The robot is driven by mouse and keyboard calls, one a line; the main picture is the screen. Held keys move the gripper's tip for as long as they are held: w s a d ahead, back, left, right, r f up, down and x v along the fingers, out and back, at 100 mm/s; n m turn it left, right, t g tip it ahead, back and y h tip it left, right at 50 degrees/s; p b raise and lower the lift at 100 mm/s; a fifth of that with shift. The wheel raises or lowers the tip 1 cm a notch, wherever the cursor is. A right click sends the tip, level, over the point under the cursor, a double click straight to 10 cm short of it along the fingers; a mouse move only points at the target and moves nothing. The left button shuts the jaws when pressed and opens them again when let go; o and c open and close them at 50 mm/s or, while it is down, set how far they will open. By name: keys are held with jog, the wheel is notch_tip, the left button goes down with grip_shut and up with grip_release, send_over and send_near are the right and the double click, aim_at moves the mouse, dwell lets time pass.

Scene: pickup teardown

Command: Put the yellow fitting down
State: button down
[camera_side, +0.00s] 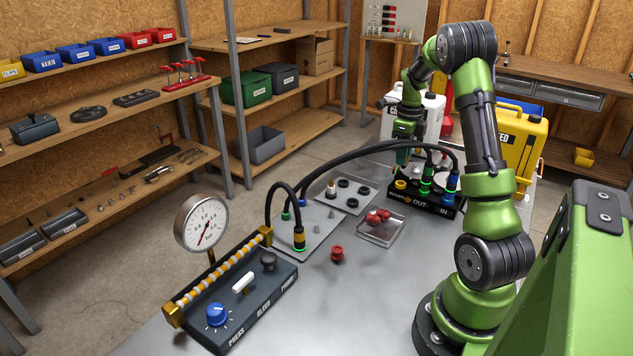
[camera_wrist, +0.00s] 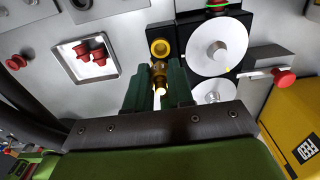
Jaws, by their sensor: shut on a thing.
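The yellow fitting (camera_wrist: 159,73) is a small brass-coloured piece in the wrist view. My gripper (camera_wrist: 160,88) is shut on it, with a green finger on each side. A yellow ring port (camera_wrist: 160,47) on the black block lies just beyond the fitting's far end; I cannot tell whether they touch. In the side view my gripper (camera_side: 403,157) points down above the left end of the black OUT/IN block (camera_side: 424,204). The yellow ring (camera_side: 401,184) shows below it. The fitting is not clear in the side view.
A clear tray (camera_side: 381,237) with red caps stands left of the block, and a loose red cap (camera_side: 337,254) lies on the bench. Black hoses (camera_side: 350,152) arch to the block. A yellow container (camera_side: 521,140) stands behind at the right.

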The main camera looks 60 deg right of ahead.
jog(key=a+r+n, duration=0.1)
jog(key=a+r, duration=0.1)
jog(key=a, duration=0.9)
jog(key=shift+m, duration=0.5)
jog(key=s+a+f, duration=0.1)
jog(key=f, duration=0.1)
jog(key=s+a+f, duration=0.2)
jog(key=f, duration=0.1)
jog(key=s+a+f, duration=0.1)
jog(key=f, duration=0.1)
jog(key=shift+s+a+f, duration=0.15)
jog(key=shift+s+a, duration=0.05)
jog(key=shift+a, duration=0.05)
jog(key=shift+f, duration=2)
